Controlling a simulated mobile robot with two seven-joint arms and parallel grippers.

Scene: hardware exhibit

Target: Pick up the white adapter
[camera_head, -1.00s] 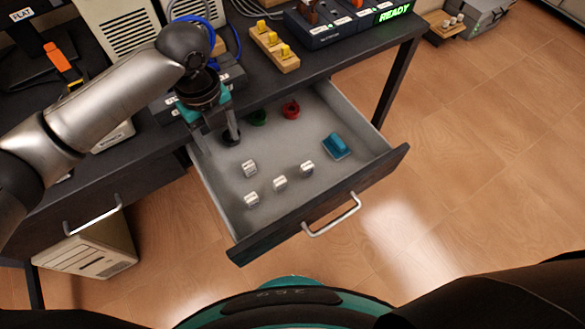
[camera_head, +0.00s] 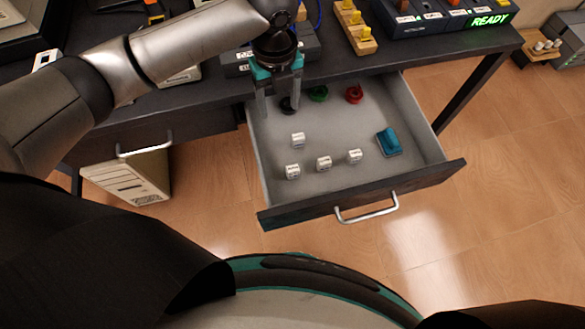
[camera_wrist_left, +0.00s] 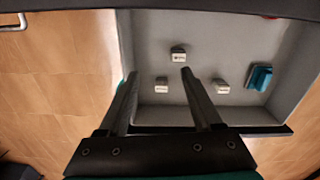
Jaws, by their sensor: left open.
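Several small white adapters lie in the open drawer. One stands alone further back (camera_head: 298,139); the others form a row nearer the front, at left (camera_head: 292,171), middle (camera_head: 324,163) and right (camera_head: 354,156). My left gripper (camera_head: 279,108) is open and empty, pointing down over the drawer's back left part, behind the adapters. My right gripper is not in view.
The drawer (camera_head: 420,150) also holds a blue block (camera_head: 389,142), a red part (camera_head: 354,93), a green part (camera_head: 318,94) and a black part (camera_head: 288,105) near the left gripper's fingers. The desk edge (camera_head: 190,105) lies behind and left. Clear drawer floor surrounds the adapters.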

